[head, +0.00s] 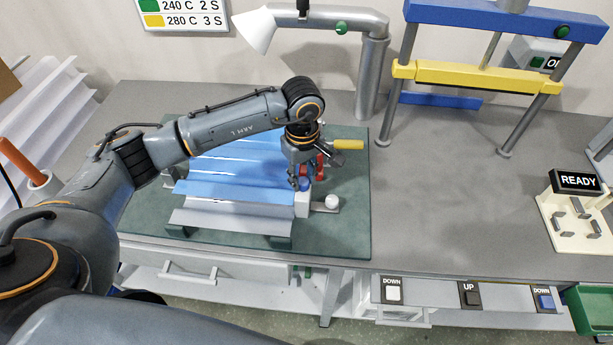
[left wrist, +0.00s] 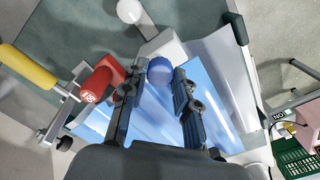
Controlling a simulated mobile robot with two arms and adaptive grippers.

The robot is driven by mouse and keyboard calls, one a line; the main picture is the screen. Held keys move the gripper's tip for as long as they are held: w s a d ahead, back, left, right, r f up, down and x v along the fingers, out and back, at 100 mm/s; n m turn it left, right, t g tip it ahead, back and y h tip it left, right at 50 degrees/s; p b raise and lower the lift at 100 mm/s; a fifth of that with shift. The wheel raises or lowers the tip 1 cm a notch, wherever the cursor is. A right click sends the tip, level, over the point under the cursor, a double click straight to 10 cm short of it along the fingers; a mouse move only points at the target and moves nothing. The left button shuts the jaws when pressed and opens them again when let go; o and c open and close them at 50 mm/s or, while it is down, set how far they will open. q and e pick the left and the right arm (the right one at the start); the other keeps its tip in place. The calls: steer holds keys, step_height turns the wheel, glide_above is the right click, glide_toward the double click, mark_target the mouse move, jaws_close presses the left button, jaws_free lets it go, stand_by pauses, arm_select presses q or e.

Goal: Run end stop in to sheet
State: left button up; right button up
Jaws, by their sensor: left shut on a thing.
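The blue corrugated sheet (head: 235,189) lies in a jig on a green mat (head: 345,238). The end stop, a white block (head: 302,207) with a blue knob (head: 305,184), stands at the sheet's right end; I cannot tell whether they touch. My left gripper (head: 299,180) points down over the block. In the left wrist view its fingers (left wrist: 158,85) are shut on the blue knob (left wrist: 160,71), with the white block (left wrist: 166,47) just beyond and the sheet (left wrist: 228,88) below. My right gripper is not in view.
A white ball knob (head: 332,202) sits on a bar right of the block. A red clamp (left wrist: 96,83) with a yellow handle (head: 348,145) stands close beside the gripper. A blue and yellow press frame (head: 470,77) stands at the back right. The bench's right middle is clear.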

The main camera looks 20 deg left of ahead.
arm_select(q)
steer(key=o, duration=1)
step_height(320, 180, up, 12)
steer(key=shift+f, duration=0.1)
